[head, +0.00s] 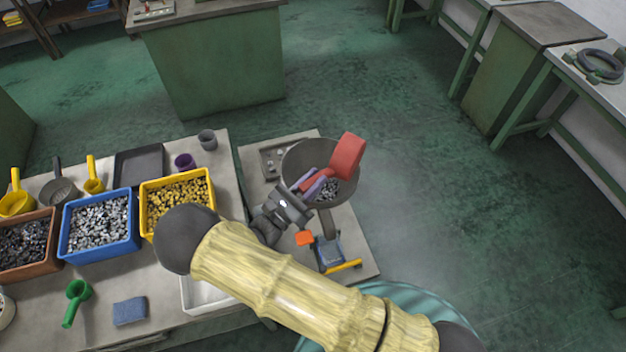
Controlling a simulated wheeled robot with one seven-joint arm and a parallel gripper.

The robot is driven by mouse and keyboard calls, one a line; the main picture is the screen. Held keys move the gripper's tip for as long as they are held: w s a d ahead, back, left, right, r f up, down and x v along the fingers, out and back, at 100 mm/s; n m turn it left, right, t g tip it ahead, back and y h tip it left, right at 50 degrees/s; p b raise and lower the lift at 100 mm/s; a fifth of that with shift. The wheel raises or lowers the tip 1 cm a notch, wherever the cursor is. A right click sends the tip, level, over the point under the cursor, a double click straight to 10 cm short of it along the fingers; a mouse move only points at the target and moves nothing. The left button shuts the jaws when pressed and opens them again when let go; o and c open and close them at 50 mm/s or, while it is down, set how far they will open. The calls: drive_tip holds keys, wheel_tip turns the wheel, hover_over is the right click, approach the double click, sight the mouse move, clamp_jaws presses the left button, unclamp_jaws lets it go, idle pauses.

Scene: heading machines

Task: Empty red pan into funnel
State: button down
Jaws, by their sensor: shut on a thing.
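The red pan (347,155) is tilted steeply on its side over the right part of the grey funnel (298,158). My gripper (317,186) is shut on the pan's red handle, above the funnel's mouth. Small grey metal pieces (328,189) lie inside the funnel. The inside of the pan faces away, so I cannot tell whether anything is left in it. My arm covers part of the bench in front of the funnel.
A blue bin (72,252) of grey pieces and a yellow bin (147,203) of brass-coloured pieces stand on the left bench. A blue tray (329,252) sits below the funnel. Green floor is open to the right, before the green cabinet (500,75).

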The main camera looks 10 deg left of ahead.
drive_tip(key=shift+b, duration=0.3)
drive_tip(key=shift+d+r+m+g+b, duration=0.2)
drive_tip(key=shift+d+m+g+b, duration=0.1)
drive_tip(key=shift+m+b, duration=0.55)
drive_tip(key=shift+s+d+r+m+g+b, duration=0.15)
drive_tip(key=shift+d+r+m+g+b, duration=0.25)
drive_tip(key=shift+m, duration=0.35)
drive_tip(key=shift+s+r, duration=0.1)
drive_tip(key=shift+r, duration=0.05)
drive_tip(key=d+r+m+g+y+b, duration=0.1)
drive_tip(key=d+m+g+b, duration=0.1)
drive_tip(key=m, duration=0.4)
drive_tip(key=s+d+r+m+g+y+b, duration=0.1)
drive_tip(key=d+m+g+y+b, duration=0.1)
drive_tip(key=d+m+b, duration=0.2)
drive_tip(key=shift+s+r+m+g+b, duration=0.25)
drive_tip(key=shift+m+b, duration=0.55)
drive_tip(key=shift+m, duration=0.5)
